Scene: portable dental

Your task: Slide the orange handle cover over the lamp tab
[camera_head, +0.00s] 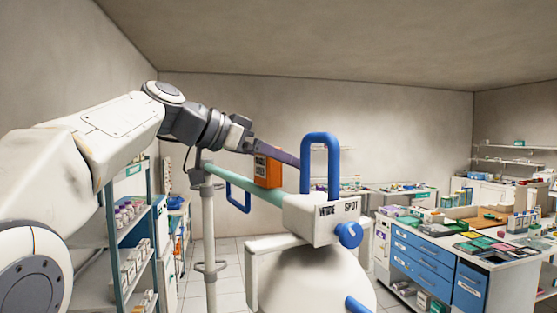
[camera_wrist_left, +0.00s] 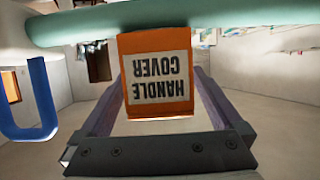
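The orange handle cover (camera_head: 268,171), a box with a white label, is in the head view just above the lamp's green arm. In the left wrist view the cover (camera_wrist_left: 157,75) shows its label upside down between my two purple fingers. My left gripper (camera_wrist_left: 158,80) appears shut on the cover's sides. The lamp (camera_head: 322,218) has a white head marked WIDE SPOT, blue loop handles and a blue knob. Its green arm (camera_head: 232,189) passes by the cover; I cannot tell whether they touch. I cannot make out the lamp tab. My right gripper is not in view.
A blue loop handle (camera_head: 321,160) rises close to the right of my left gripper; another (camera_head: 238,197) hangs below the green arm. A shelf (camera_head: 128,235) stands at left. A cluttered counter with blue drawers (camera_head: 423,258) is at right.

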